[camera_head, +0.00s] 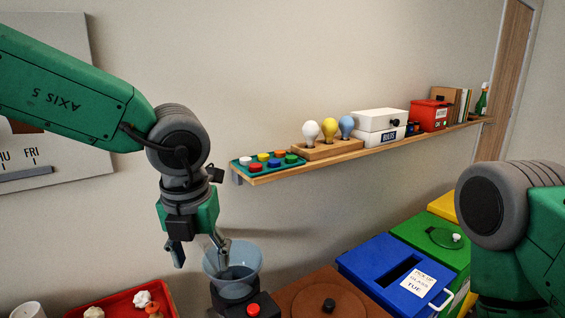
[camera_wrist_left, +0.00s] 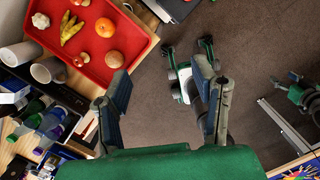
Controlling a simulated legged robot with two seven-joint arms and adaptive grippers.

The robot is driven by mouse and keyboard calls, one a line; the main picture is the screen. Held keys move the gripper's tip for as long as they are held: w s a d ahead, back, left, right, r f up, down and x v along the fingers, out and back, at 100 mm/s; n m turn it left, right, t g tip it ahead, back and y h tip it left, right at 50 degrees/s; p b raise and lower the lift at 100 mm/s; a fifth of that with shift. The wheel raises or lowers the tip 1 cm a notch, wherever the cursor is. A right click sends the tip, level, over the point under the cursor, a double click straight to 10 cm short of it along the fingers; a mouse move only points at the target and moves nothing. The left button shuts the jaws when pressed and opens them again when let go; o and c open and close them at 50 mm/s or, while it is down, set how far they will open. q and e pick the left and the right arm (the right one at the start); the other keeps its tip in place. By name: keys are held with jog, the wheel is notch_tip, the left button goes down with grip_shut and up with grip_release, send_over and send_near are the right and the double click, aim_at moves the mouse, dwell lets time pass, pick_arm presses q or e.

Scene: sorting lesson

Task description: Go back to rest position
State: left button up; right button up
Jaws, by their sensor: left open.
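My left gripper (camera_head: 200,252) hangs fingers down in the head view, left of centre, beneath the green arm that comes in from the left. Its two fingers are apart with nothing between them. One finger is close to a clear bowl (camera_head: 233,286) on a black base with a red button; I cannot tell whether they touch. In the left wrist view the open gripper (camera_wrist_left: 160,85) shows its fingers spread above the dark floor. Part of my right arm shows at the right edge of the head view; its gripper is out of sight.
A red tray (camera_wrist_left: 88,64) holds food, beside cups (camera_wrist_left: 42,70) and bottles (camera_wrist_left: 50,122). A wall shelf (camera_head: 340,155) carries coloured buttons, bulbs and boxes. Blue (camera_head: 375,275), green (camera_head: 420,238) and yellow (camera_head: 442,206) bins stand at the right. A brown lidded container (camera_head: 290,296) is at the front.

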pick_arm(q)
jog(key=s+a+f+m+t+y, duration=0.1)
jog(key=s+a+f+m, duration=0.1)
jog(key=a+f+m, duration=0.5)
jog(key=s+a+f+m+y, duration=0.2)
jog(key=f+m, duration=0.2)
jog(key=f, duration=0.5)
jog(key=s+a+f+m+t+y, duration=0.1)
jog(key=s+a+f+m, duration=0.2)
jog(key=a+f+m, duration=0.4)
jog(key=s+f+m+g+h, duration=0.2)
jog(key=s+f+m, duration=0.4)
jog(key=s+m, duration=0.45)
jog(key=s+f+m+g+h, duration=0.2)
jog(key=s+f+m, duration=0.45)
jog(key=s, duration=0.75)
jog(key=w+d+f+m+t+b, duration=0.1)
jog(key=w+d+f+b, duration=0.1)
jog(key=f+b, duration=0.7)
jog(key=shift+w+d+f+b, duration=0.2)
jog(key=shift+w+b, duration=0.55)
jog(key=shift+w, duration=0.1)
pick_arm(e)
notch_tip(320, 180, down, 11)
jog(key=s+d, duration=0.1)
jog(key=shift+s+d, duration=0.2)
jog(key=shift+s, duration=0.15)
